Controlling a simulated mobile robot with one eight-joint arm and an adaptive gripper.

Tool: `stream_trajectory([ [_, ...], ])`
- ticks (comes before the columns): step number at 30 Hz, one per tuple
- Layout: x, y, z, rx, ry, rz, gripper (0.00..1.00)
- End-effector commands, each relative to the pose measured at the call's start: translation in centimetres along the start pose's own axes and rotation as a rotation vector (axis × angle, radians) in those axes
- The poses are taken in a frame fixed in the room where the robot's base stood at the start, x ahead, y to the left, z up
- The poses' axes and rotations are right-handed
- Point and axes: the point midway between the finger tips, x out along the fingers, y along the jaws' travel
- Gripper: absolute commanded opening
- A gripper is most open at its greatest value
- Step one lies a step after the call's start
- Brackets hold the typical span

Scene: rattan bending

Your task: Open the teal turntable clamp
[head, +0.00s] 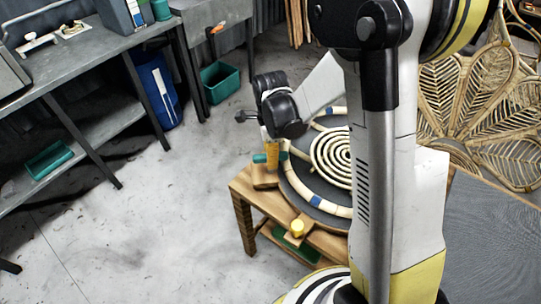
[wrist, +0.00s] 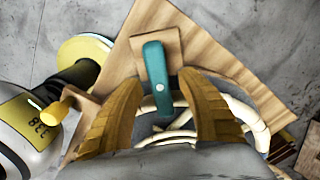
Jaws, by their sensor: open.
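The teal clamp (wrist: 155,72) is a flat lever with a pale pin, fixed on a wooden block at a corner of the wooden table (wrist: 205,52). In the head view the clamp (head: 259,158) is a small teal piece at the left edge of the dark round turntable (head: 290,186), which carries a pale rattan spiral. My gripper (wrist: 158,78) is open. Its two ribbed ochre fingers appear either side of the lever's lower end in the wrist view. I cannot tell whether they touch it. In the head view my gripper (head: 272,152) points down beside the clamp, partly hidden by its own body.
A yellow knob (head: 297,226) on a wooden block stands at the table's front edge. A grey workbench (head: 75,80), a blue bin (head: 156,90) and a green crate (head: 220,82) are at the left and back. The floor left of the table is clear.

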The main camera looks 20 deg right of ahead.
Motion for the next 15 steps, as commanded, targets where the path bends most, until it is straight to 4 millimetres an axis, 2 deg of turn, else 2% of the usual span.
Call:
stream_trajectory([
  [2,-0.04,0.0,0.0,0.0,0.0,0.0,0.45],
  [3,-0.04,0.0,0.0,0.0,0.0,0.0,0.41],
  [7,-0.05,0.0,0.0,0.0,0.0,0.0,0.01],
  [15,-0.04,0.02,0.0,-0.003,0.0,0.0,0.0],
])
